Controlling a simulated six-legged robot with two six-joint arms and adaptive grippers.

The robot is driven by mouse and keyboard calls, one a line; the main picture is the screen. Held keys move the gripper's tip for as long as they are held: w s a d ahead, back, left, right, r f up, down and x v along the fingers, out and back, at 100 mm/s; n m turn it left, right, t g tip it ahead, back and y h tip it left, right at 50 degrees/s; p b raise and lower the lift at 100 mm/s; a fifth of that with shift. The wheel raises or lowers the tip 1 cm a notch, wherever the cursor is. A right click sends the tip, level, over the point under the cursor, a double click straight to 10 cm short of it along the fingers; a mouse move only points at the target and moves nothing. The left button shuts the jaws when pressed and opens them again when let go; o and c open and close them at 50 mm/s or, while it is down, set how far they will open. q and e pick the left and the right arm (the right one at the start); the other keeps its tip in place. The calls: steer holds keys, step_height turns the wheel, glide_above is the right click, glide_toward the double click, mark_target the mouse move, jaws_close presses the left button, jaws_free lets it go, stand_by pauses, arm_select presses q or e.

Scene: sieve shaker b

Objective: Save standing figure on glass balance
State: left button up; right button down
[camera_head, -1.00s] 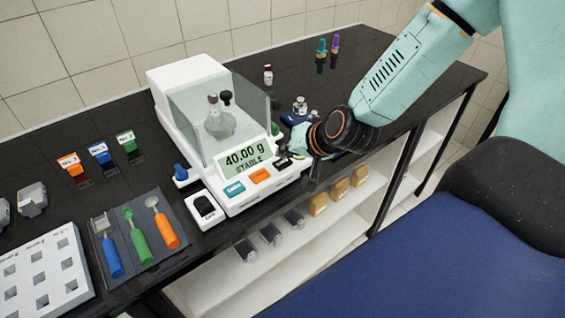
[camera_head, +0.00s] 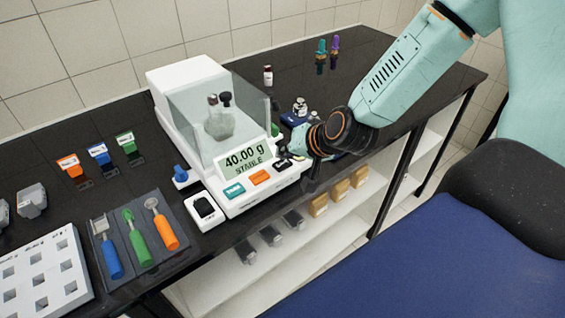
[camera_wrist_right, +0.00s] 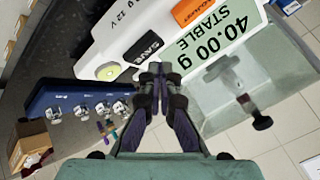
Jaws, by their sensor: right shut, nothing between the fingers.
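The white balance (camera_head: 187,78) stands on the black bench with a clear glass shield (camera_head: 190,125) around its pan. Its display (camera_head: 245,158) reads 40.00 g STABLE; the same display (camera_wrist_right: 215,35) shows in the wrist view. A dark SAVE button (camera_wrist_right: 145,46) sits beside an orange button (camera_wrist_right: 192,10) on the front panel. My right gripper (camera_wrist_right: 156,72) is shut and empty, its tips close to the SAVE button; I cannot tell whether they touch it. In the head view the right gripper (camera_head: 288,157) is at the panel's right end. My left gripper is out of view.
A stoppered glass flask (camera_head: 219,124) stands inside the shield. A teal button (camera_head: 234,190) and a small black-topped device (camera_head: 204,207) are nearby. A tool tray (camera_head: 135,235) and a white holed rack (camera_head: 45,275) lie left. A blue weight holder (camera_wrist_right: 85,108) is near the gripper.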

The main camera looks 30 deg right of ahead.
mark_target(285, 165)
steer(key=shift+f, duration=0.2)
steer(key=shift+f+b, duration=0.25)
steer(key=shift+b, duration=0.1)
steer(key=shift+f+b, duration=0.4)
steer(key=shift+f, duration=0.1)
stand_by(0.6)
steer(key=shift+r, duration=0.15)
steer(key=shift+r+p, duration=0.8)
steer(key=shift+p, duration=0.1)
steer(key=shift+r, duration=0.1)
step_height(285, 165, up, 5)
steer(key=p, duration=0.5)
stand_by(0.6)
